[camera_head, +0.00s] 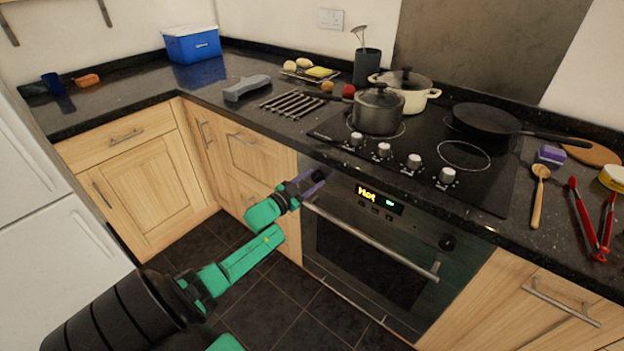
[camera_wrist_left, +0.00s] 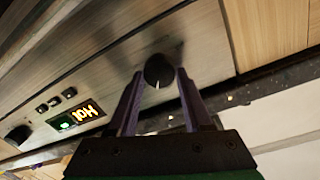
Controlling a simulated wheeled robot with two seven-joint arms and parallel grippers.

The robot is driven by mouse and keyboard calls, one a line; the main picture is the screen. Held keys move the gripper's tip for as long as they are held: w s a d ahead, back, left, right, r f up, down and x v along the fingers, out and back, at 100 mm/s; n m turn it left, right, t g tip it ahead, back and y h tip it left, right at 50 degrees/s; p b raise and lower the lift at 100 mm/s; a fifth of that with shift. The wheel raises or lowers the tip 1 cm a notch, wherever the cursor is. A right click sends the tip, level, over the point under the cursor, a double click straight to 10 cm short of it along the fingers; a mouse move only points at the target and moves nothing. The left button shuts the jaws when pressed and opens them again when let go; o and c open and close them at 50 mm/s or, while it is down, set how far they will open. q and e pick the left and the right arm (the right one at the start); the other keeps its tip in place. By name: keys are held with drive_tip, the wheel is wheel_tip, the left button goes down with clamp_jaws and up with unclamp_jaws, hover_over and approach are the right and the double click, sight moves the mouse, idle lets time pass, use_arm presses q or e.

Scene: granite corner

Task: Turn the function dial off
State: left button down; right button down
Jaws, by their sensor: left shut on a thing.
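The built-in oven (camera_head: 375,255) has a steel panel with a lit display (camera_head: 379,199) reading "Hot". A black round dial (camera_head: 319,175) sits left of the display, and another dial (camera_head: 447,242) sits to its right; their labels are not readable. My left gripper (camera_head: 311,184) is at the left dial. In the left wrist view, the fingers of my left gripper (camera_wrist_left: 158,84) are shut on the left dial (camera_wrist_left: 158,68), one on each side. A short white mark shows on the dial's face. My right gripper is not in view.
The oven handle (camera_head: 370,240) runs just below the panel. Four-burner hob knobs (camera_head: 384,149) line the worktop edge above. A lidded pot (camera_head: 378,110) and a frying pan (camera_head: 486,120) stand on the hob. The floor (camera_head: 270,300) before the oven is clear.

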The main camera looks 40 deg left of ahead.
use_arm(q)
drive_tip(key=n, duration=0.3)
drive_tip(key=shift+f+n, duration=0.1)
drive_tip(key=shift+n, duration=0.2)
drive_tip(key=shift+a+n, duration=0.1)
drive_tip(key=shift+n, duration=1.3)
drive_tip(key=shift+c, duration=1.6)
unclamp_jaws()
drive_tip(key=s+p, duration=0.2)
drive_tip(key=s, duration=1.2)
drive_tip(key=shift+s+a, duration=0.25)
drive_tip(key=shift+a, duration=0.1)
